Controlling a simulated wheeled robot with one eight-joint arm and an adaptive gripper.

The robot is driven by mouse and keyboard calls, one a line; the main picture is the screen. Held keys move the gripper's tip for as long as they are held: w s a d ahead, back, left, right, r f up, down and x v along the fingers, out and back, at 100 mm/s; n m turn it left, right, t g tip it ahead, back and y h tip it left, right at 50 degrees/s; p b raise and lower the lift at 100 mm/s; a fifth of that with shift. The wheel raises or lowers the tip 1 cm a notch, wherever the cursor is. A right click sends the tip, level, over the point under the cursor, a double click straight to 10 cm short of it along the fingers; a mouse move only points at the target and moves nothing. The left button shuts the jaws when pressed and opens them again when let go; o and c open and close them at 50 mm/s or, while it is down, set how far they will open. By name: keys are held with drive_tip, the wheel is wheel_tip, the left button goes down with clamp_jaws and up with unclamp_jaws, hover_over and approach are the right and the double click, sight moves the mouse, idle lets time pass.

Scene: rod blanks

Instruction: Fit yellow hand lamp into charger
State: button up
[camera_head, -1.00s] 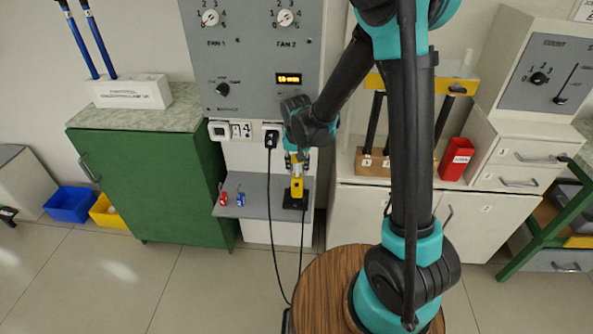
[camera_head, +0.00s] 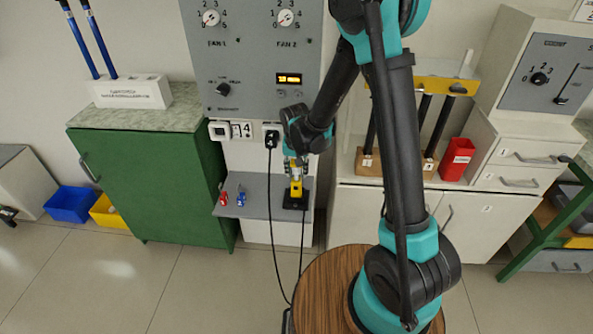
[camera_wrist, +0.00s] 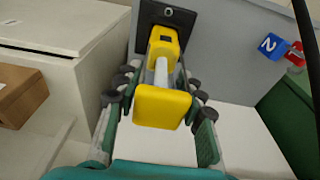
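The yellow hand lamp (camera_head: 296,188) stands roughly upright over the black charger (camera_head: 290,203) on the grey shelf. In the wrist view the lamp (camera_wrist: 162,107) shows a yellow near end, a pale middle and a yellow far end. Its far end overlaps the black plate of the charger (camera_wrist: 148,14); I cannot tell whether it is fully down in it. My gripper (camera_head: 295,165) is above the charger with its fingers on both sides of the lamp. In the wrist view my gripper (camera_wrist: 160,88) appears shut on the lamp; the finger contact is partly hidden.
A black cable (camera_head: 272,220) hangs from the wall socket in front of the shelf. A green cabinet (camera_head: 150,185) stands left, a white cabinet (camera_head: 350,215) right.

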drive_tip(key=shift+o, duration=1.4)
drive_tip(key=r, duration=0.4)
drive_tip(key=s+r, duration=0.1)
drive_tip(key=r, duration=0.7)
drive_tip(key=shift+s+r, duration=0.1)
drive_tip(key=shift+s, duration=0.3)
drive_tip(key=s+d+f+t, duration=0.1)
drive_tip(key=s+d, duration=0.7)
drive_tip(key=d, duration=0.4)
drive_tip(key=s+d+f+t, duration=0.1)
drive_tip(key=s+d+f, duration=0.1)
drive_tip(key=s+d, duration=0.7)
drive_tip(key=d, duration=0.2)
drive_tip(key=shift+s+d, duration=0.25)
drive_tip(key=shift+d, duration=0.1)
